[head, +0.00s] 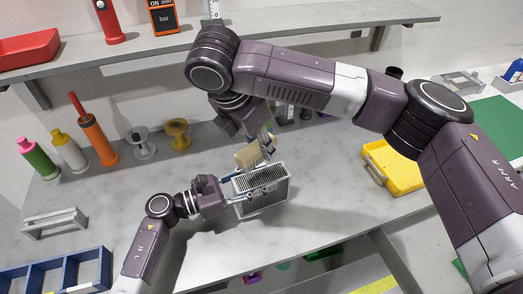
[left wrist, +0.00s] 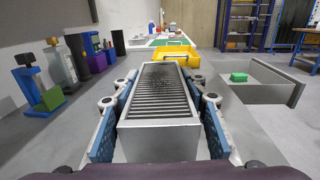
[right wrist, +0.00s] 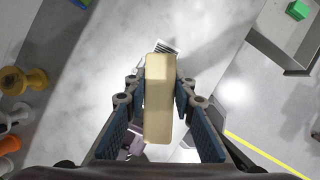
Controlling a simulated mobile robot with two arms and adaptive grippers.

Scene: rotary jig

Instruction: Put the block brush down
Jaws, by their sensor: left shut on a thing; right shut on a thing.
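The block brush (right wrist: 159,100) is a pale cream block, held between the fingers of my right gripper (right wrist: 158,95) in the right wrist view. In the head view the brush (head: 247,156) is just above and behind a grey finned metal block (head: 262,192). I cannot tell whether they touch. Its bristles are not clear. My left gripper (head: 240,195) is shut on the finned block, which also fills the middle of the left wrist view (left wrist: 160,135), with a finger on each side. Dark slots or fins run along its top.
A yellow tray (head: 392,172) stands to the right on the grey bench (head: 320,205). Spools (head: 177,135) and several bottles (head: 68,150) stand at the back left. A blue compartment box (head: 75,275) is at the front left. A shelf (head: 260,35) runs above the bench.

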